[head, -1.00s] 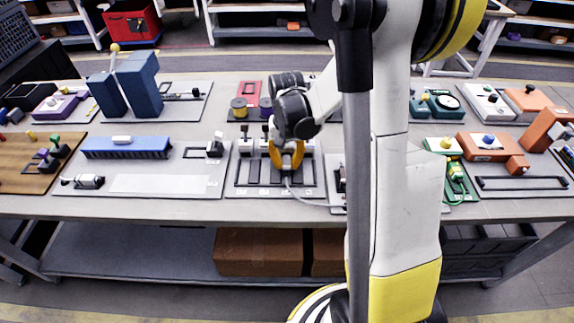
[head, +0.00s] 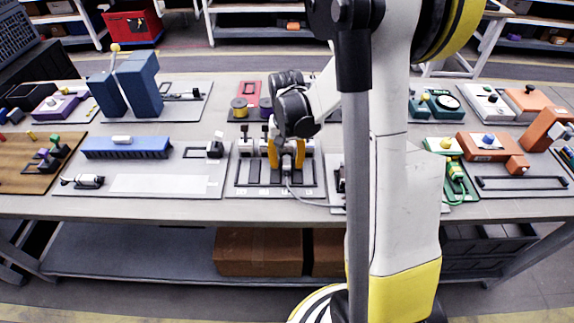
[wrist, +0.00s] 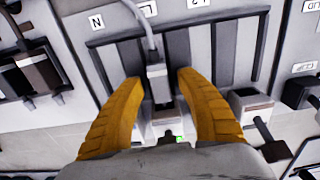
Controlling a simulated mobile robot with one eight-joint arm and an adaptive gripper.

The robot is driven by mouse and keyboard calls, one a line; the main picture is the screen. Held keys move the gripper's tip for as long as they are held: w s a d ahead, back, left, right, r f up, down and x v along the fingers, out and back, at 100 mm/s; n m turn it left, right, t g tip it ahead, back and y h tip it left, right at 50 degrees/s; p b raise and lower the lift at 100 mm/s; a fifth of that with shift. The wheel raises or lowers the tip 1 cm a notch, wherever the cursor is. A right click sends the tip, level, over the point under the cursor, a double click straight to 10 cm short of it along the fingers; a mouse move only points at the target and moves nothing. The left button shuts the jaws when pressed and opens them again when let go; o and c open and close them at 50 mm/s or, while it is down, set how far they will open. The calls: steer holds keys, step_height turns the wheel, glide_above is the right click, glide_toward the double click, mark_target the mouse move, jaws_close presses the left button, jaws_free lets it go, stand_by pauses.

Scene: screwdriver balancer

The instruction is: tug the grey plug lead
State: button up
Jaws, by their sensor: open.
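My gripper (head: 286,160) is above the grey panel (head: 237,189) in the middle of the bench, its two yellow fingers apart. In the wrist view my gripper (wrist: 157,78) has one finger on each side of the grey plug (wrist: 158,84), with a visible gap on both sides. The plug stands over a row of dark and light strips on the panel. Its thin grey lead (wrist: 143,26) runs up and out of the wrist picture. In the head view the lead (head: 303,200) curves right across the panel front. The plug's lower end is partly hidden.
A small block with a dark lever (wrist: 250,103) stands close to the right finger. A black device (wrist: 33,75) is at the left. In the head view a panel with a blue ribbed block (head: 126,153) lies left.

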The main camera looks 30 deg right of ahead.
mark_target(286, 161)
steer(key=shift+r+p, duration=2.6)
steer(key=shift+r, duration=0.95)
steer(key=s+a+r+n+t, duration=0.6)
steer(key=s+a+r, duration=0.6)
steer(key=a+r, duration=0.2)
steer(key=shift+a+r+n+t, duration=0.15)
steer(key=shift+r+n+t, duration=0.2)
steer(key=shift+r, duration=0.2)
steer(key=shift+s, duration=0.1)
